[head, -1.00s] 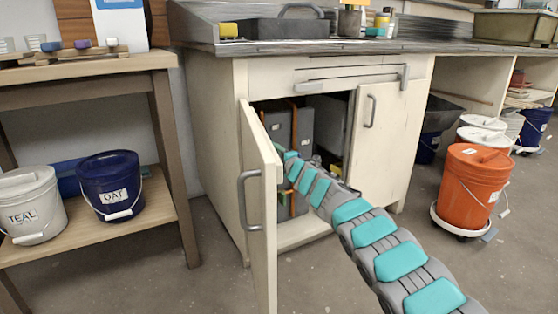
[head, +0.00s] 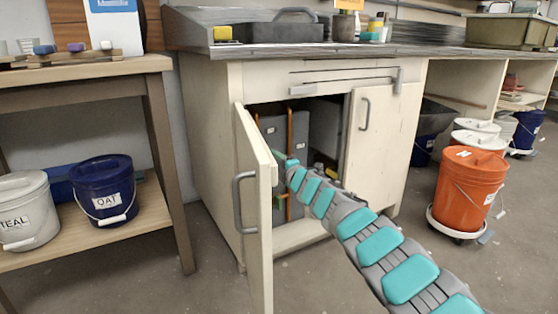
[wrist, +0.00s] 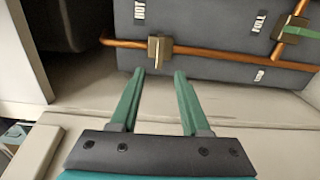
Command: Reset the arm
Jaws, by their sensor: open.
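My gripper (wrist: 158,77) is open and empty in the wrist view, its two green fingers apart. Beyond the fingertips is a copper pipe (wrist: 195,52) with a brass fitting (wrist: 159,50), in front of dark grey boxes (wrist: 215,22) with small labels. In the head view my arm reaches from the lower right to the opening of the cream cabinet (head: 210,150). The right door (head: 375,150) looks closed.
An orange bucket (head: 468,190) stands on a wheeled base at right. The open door stands close to the left of my arm.

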